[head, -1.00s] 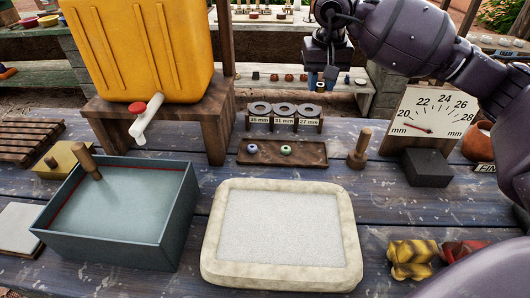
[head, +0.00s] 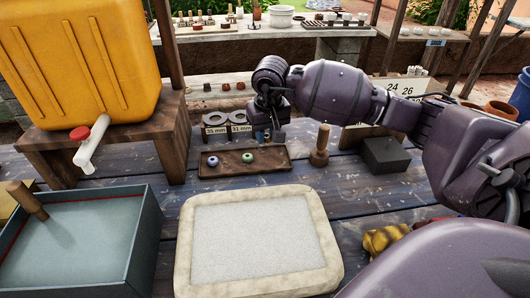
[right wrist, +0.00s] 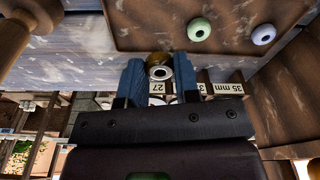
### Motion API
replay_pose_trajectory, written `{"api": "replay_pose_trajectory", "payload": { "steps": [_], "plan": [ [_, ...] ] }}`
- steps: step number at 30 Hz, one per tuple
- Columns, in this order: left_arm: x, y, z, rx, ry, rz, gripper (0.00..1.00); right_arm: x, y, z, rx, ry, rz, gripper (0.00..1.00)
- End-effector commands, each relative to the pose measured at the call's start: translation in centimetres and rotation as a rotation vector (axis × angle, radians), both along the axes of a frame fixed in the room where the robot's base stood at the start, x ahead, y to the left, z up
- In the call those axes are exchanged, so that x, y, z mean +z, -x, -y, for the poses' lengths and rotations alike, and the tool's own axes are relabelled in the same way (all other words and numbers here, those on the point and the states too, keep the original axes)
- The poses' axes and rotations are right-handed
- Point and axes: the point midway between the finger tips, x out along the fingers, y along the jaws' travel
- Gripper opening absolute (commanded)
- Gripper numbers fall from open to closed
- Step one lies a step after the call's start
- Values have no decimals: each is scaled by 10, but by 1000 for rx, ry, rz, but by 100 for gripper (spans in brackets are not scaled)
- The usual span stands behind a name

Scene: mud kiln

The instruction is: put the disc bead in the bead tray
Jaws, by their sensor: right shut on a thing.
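My right gripper (head: 268,135) is just right of the gauge stand, near the back right corner of the bead tray. In the right wrist view its blue fingers (right wrist: 160,78) are shut on a small gold-brown round piece with a pale ring-shaped face, which I take as the disc bead (right wrist: 158,59). In the head view the fingers mostly hide it. The bead tray (head: 223,172) is a shallow brown wooden tray on the table. It holds a blue bead (head: 212,160) and a green bead (head: 248,157); it also shows in the right wrist view (right wrist: 150,33). My left gripper is out of view.
The gauge stand (head: 240,128) is behind the tray; my gripper hides its 27 mm end. A wooden stamp (head: 320,148) and dark block (head: 385,155) are to the right. A sand-filled pale tray (head: 185,245) lies in front. A yellow container (head: 85,60) stands left.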

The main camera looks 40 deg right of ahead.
Motion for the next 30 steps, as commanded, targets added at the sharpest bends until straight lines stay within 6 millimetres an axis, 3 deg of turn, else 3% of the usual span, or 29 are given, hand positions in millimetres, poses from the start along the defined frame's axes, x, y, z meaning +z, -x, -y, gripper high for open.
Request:
{"api": "replay_pose_trajectory", "payload": {
  "steps": [3, 11, 18, 30],
  "plan": [
    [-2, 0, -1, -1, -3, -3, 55, -17, 0, 0, -1, -1, -2, 7],
    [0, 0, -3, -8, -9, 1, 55, -31, 0, 0, 0, 0, -1, 7],
    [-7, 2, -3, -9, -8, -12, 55, -63, 0, 0, -1, -1, -3, 7],
    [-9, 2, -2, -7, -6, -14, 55, -67, 0, 0, 0, 2, -1, 7]
  ]
}}
